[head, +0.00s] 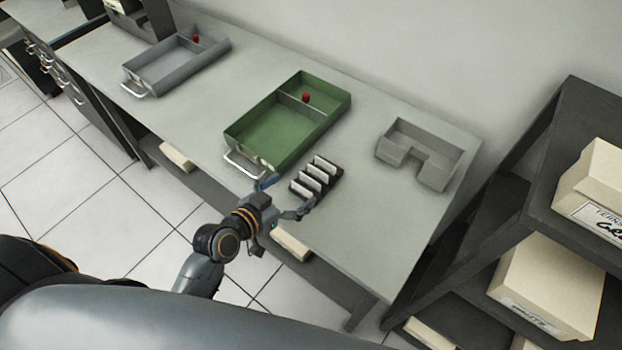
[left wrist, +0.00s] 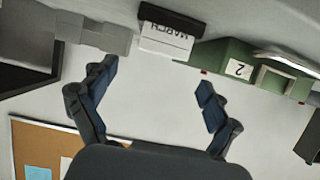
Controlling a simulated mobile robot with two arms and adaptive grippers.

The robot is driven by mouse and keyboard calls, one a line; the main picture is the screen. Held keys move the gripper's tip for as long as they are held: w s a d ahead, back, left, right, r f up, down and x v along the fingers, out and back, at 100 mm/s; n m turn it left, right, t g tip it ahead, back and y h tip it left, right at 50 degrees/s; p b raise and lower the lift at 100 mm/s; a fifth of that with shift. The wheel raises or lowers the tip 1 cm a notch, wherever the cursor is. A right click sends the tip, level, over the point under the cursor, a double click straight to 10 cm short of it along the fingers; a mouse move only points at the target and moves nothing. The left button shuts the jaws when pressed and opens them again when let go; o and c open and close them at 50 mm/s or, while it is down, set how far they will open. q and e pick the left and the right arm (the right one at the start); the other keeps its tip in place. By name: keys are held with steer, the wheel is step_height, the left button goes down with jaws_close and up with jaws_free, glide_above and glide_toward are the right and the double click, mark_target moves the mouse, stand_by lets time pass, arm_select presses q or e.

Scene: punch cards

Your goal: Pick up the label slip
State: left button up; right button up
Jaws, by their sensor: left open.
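A small black rack (head: 335,186) stands on the table and holds several upright white slips (head: 316,176). In the left wrist view, which is upside down, a white slip (left wrist: 165,43) reading "MARCH" shows against a black holder (left wrist: 170,19). I cannot tell which slip in the head view it is. My left gripper (head: 287,198) is open, at the table's front edge just short of the rack. In the left wrist view the open fingers (left wrist: 155,80) are apart and empty, with the slip beyond them and between their lines. My right gripper is not in view.
A green tray (head: 262,160) with a handle and a red piece lies left of the rack. A grey tray (head: 170,80) lies farther left. A grey notched box (head: 421,150) stands to the right. Dark shelves with cartons (head: 545,285) stand at right. The front-right tabletop is clear.

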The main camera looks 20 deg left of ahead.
mark_target(310, 180)
arm_select(q)
steer(key=x, duration=0.3)
steer(key=p+x, duration=0.1)
steer(key=x, duration=0.1)
steer(key=p+x, duration=0.1)
steer(key=x, duration=0.1)
steer(key=shift+w+f, duration=0.15)
steer(key=shift+f, duration=0.25)
steer(key=shift+w+d+f, duration=0.1)
steer(key=shift+w+f, duration=0.1)
steer(key=shift+w, duration=0.05)
steer(key=shift+s, duration=0.1)
steer(key=shift+c, duration=0.4)
steer(key=c, duration=0.7)
